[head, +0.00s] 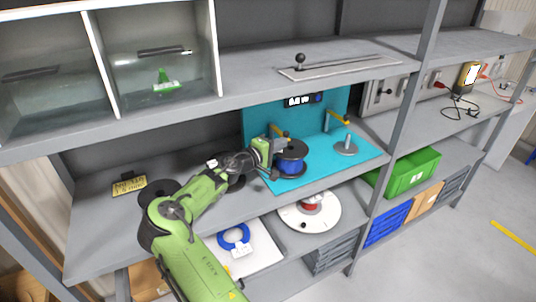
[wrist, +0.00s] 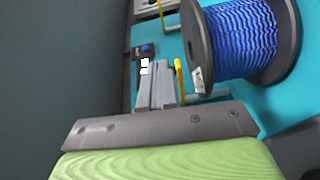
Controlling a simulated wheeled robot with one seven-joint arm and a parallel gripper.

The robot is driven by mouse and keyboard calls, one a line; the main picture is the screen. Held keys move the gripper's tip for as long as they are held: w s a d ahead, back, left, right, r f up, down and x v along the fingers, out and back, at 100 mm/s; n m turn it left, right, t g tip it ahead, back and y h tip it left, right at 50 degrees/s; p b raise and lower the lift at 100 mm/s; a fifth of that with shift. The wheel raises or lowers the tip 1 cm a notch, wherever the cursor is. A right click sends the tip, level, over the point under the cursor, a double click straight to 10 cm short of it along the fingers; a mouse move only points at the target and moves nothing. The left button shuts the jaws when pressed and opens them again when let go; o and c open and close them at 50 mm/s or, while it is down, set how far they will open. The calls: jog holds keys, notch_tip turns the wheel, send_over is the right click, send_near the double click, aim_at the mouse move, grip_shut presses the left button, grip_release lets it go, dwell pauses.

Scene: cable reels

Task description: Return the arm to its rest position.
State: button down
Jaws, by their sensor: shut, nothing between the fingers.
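My green arm reaches from the bottom of the head view to the middle shelf (head: 92,236). My gripper (head: 279,143) is at the left side of the blue cable reel (head: 291,163), which stands on a teal station. In the wrist view my gripper's fingers (wrist: 156,88) are together with nothing between them. The reel (wrist: 245,35), with dark flanges and blue cable, is to the right of the fingers. I cannot tell whether they touch it.
The teal station (head: 338,157) also holds a grey spindle (head: 346,147) and yellow levers. A yellow label (head: 129,186) is at the shelf's left. Above is a shelf with a slider (head: 340,67). Below are a white turntable (head: 327,218), a blue ring (head: 233,238) and a green crate (head: 412,172).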

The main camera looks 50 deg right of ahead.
jog(key=s+a, duration=0.7)
jog(key=shift+s+a+r, duration=0.2)
jog(key=shift+a+r, duration=0.05)
jog(key=shift+r, duration=0.15)
